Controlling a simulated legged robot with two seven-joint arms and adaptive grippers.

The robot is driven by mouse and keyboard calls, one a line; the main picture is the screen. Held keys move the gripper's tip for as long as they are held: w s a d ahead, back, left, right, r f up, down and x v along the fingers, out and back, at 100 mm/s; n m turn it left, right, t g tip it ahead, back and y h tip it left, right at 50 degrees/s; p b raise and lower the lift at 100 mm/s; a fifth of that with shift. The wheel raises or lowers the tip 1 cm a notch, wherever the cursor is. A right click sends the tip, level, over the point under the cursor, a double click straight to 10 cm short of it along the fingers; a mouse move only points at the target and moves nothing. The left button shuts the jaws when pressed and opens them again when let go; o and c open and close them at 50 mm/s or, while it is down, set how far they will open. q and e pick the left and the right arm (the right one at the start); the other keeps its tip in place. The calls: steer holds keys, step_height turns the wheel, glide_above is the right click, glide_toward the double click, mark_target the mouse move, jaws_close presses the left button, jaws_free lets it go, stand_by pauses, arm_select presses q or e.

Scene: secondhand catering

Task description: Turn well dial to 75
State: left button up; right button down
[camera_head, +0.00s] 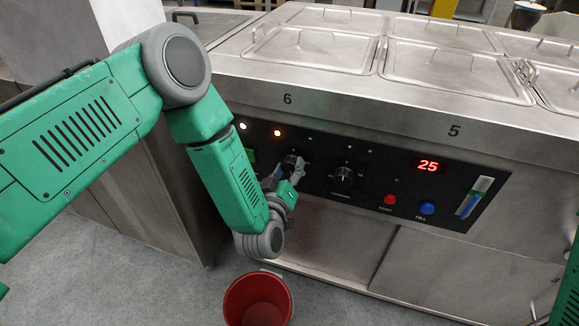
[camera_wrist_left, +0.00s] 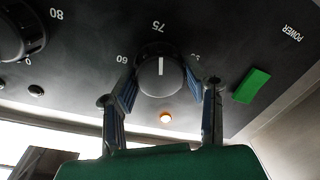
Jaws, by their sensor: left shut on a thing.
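The well dial (camera_wrist_left: 158,78) is a dark round knob on the black control panel, seen upside down in the left wrist view. In the head view my left gripper (camera_head: 284,176) is at the panel's left part and covers most of the dial. My right gripper is not in view; only a bit of green arm shows at the right edge.
A second black knob (camera_head: 343,176) sits right of the gripper, then a red button (camera_head: 390,200), a blue button (camera_head: 427,208) and a display (camera_head: 428,166) reading 25. A green power switch (camera_wrist_left: 252,86) and a lit orange lamp (camera_wrist_left: 166,117) are near the dial. A red bucket (camera_head: 258,300) stands below.

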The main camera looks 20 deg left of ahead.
arm_select(q)
steer(key=shift+s+f, duration=0.15)
steer(key=shift+f, duration=0.2)
steer(key=o, duration=1.1)
steer(key=shift+o, duration=0.2)
steer(key=shift+r, duration=0.1)
steer(key=s, duration=1.1)
steer(key=shift+s+d+r, duration=0.15)
steer(key=shift+s+d, duration=0.1)
steer(key=shift+s, duration=0.1)
